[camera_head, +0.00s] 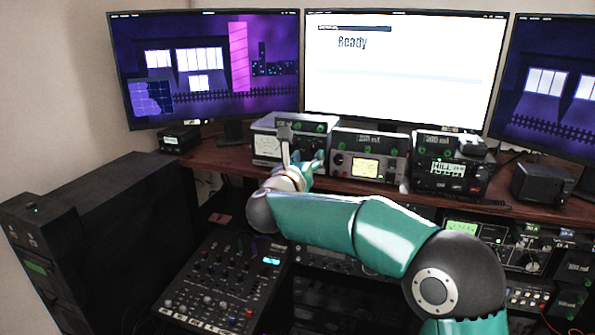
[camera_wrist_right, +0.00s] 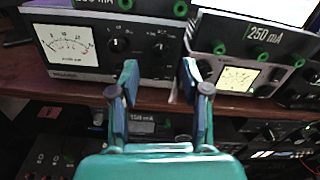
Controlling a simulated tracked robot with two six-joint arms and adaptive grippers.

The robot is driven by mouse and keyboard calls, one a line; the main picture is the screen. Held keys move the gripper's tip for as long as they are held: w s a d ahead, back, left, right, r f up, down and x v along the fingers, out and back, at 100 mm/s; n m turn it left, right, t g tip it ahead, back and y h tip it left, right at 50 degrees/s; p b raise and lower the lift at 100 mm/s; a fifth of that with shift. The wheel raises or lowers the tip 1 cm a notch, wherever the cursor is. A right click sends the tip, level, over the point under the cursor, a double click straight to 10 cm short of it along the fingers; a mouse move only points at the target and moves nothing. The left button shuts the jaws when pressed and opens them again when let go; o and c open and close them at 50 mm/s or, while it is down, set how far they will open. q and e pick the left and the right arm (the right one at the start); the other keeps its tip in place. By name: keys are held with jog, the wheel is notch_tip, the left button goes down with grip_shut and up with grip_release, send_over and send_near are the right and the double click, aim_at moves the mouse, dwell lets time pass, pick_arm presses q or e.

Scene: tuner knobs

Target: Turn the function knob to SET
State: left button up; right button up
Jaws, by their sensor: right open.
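A grey tuner box (camera_head: 267,147) with a white needle meter stands on the desk shelf; it also shows in the right wrist view (camera_wrist_right: 90,76). Two dark knobs, a left knob (camera_wrist_right: 119,45) and a right knob (camera_wrist_right: 159,49), sit right of its meter. Their small labels are too blurred to read, so I cannot tell which is the function knob or where it points. My right gripper (camera_head: 303,150) is in front of this box, partly hiding its face in the head view. In the wrist view the gripper (camera_wrist_right: 158,72) is open and empty, its fingers apart below the knobs. My left gripper is not in view.
A second unit (camera_head: 368,155) with a lit yellow display stands just right of the tuner, and a dark radio (camera_head: 450,170) beyond it. Monitors, one reading "Ready" (camera_head: 400,70), stand behind. A mixer (camera_head: 222,280) lies lower left. The wooden shelf edge (camera_wrist_right: 75,95) runs below the boxes.

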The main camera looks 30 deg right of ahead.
jog(key=v, duration=0.7)
jog(key=shift+s+a, duration=0.25)
jog(key=shift+a, duration=0.05)
